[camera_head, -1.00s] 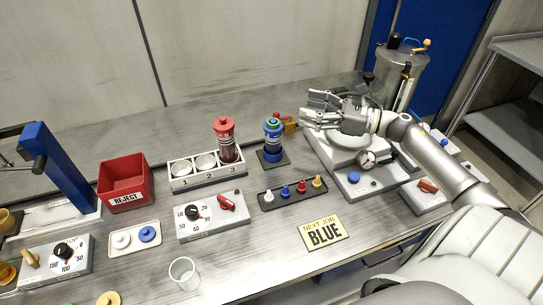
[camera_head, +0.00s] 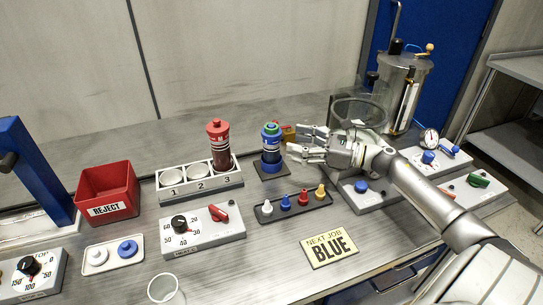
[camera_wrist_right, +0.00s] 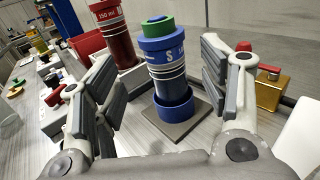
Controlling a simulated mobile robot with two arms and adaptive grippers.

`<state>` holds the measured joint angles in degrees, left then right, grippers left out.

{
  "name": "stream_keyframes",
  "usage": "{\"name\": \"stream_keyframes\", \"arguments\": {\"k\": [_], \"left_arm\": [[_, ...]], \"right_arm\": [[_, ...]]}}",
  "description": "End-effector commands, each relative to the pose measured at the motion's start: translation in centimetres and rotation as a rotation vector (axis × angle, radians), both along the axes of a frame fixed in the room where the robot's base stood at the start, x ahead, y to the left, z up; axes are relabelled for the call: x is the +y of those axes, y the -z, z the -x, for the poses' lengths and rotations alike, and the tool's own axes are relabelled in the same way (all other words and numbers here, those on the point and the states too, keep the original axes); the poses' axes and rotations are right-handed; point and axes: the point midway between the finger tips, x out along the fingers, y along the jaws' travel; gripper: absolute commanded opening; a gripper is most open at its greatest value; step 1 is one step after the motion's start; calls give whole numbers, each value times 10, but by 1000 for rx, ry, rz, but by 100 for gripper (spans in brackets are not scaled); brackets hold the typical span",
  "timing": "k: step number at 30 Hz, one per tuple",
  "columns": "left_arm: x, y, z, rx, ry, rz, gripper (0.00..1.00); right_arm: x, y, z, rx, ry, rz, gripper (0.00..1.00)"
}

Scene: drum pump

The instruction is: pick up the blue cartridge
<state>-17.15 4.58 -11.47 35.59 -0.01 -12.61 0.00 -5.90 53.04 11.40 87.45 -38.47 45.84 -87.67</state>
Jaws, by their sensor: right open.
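The blue cartridge (camera_head: 271,148) stands upright on a small dark square base in the middle of the table, with a green ring on its top. In the right wrist view the blue cartridge (camera_wrist_right: 165,65) stands between the two open fingers, farther out than the fingertips seem to reach, with its foot in a blue cup. My right gripper (camera_head: 300,143) is open and empty, just right of the cartridge, with its fingers pointing left towards it. It also shows in the right wrist view (camera_wrist_right: 160,95). My left gripper is out of view.
A red cartridge (camera_head: 218,145) stands in slot 3 of the numbered rack (camera_head: 200,186), left of the blue one. A tray of small coloured nozzles (camera_head: 294,205) lies in front. A brass and red fitting (camera_head: 289,131) is close behind the gripper. A sign reads "NEXT JOB BLUE" (camera_head: 330,247).

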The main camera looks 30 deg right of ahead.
Motion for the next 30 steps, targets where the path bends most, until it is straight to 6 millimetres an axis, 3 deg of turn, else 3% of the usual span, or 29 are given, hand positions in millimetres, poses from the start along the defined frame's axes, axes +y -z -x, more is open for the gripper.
{"name": "stream_keyframes", "arguments": {"k": [4,14,24,30], "left_arm": [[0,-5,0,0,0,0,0],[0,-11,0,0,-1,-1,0],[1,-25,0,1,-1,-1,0],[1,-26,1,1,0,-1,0]], "right_arm": [[10,-1,-14,-1,2,-1,68],[20,-2,-29,0,1,-1,68],[41,-2,-60,-2,1,-1,68],[44,1,-66,1,1,1,68]]}}
